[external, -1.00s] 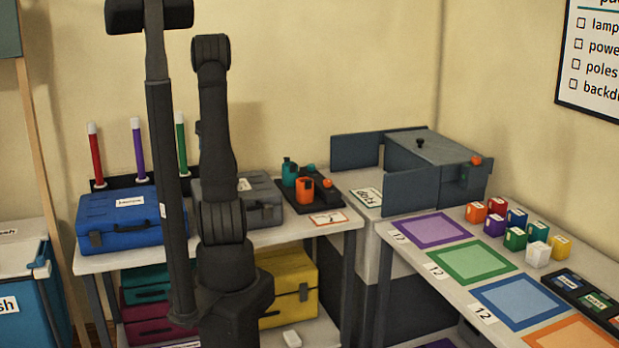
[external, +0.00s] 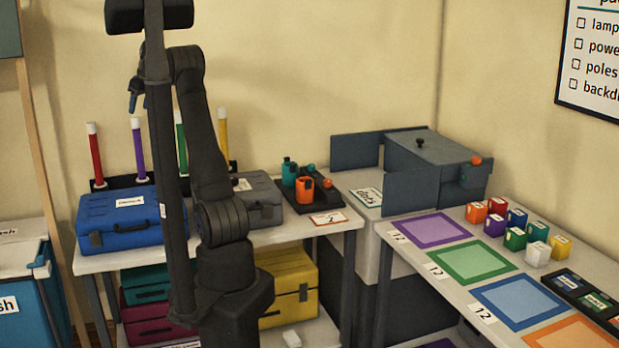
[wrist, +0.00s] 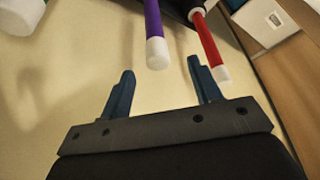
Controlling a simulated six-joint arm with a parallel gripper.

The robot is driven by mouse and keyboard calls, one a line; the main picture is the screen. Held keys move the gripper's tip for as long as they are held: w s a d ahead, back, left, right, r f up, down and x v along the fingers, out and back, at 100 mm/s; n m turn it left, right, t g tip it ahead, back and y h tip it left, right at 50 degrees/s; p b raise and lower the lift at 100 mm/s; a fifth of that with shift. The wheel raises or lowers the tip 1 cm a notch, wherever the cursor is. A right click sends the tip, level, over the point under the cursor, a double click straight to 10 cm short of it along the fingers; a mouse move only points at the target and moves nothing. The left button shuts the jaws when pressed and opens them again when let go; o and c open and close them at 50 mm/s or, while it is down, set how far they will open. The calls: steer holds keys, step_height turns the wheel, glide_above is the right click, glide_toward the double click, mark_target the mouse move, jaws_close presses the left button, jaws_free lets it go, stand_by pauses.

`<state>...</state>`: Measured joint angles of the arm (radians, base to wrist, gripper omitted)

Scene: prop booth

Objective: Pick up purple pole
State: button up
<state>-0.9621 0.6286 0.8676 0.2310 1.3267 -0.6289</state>
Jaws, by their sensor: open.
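The purple pole (external: 138,148) stands upright in the dark rack at the back of the left table, its white tip up, between the red pole (external: 95,153) and the green pole (external: 181,142). My gripper (external: 137,100) is above the poles, close over the purple pole's top in the external view. In the wrist view my gripper (wrist: 158,85) is open and empty. There the purple pole's white tip (wrist: 157,53) lies just beyond the gap between the fingers, and the red pole's tip (wrist: 222,74) is close to the right finger.
A yellow pole (external: 223,133) stands at the rack's right end. A blue case (external: 120,215) and a grey case (external: 262,200) lie in front of the rack. A tray with orange and teal items (external: 322,199) is to the right.

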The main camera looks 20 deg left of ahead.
mark_target(129, 116)
steer(key=x, duration=0.5)
steer(key=shift+a+f, duration=0.15)
steer(key=shift+f, duration=0.25)
steer(key=shift+w+x, duration=0.15)
steer(key=shift+x, duration=1.25)
steer(key=shift+w+x, duration=0.15)
steer(key=shift+x, duration=1.2)
steer(key=shift+a, duration=0.2)
jaws_close()
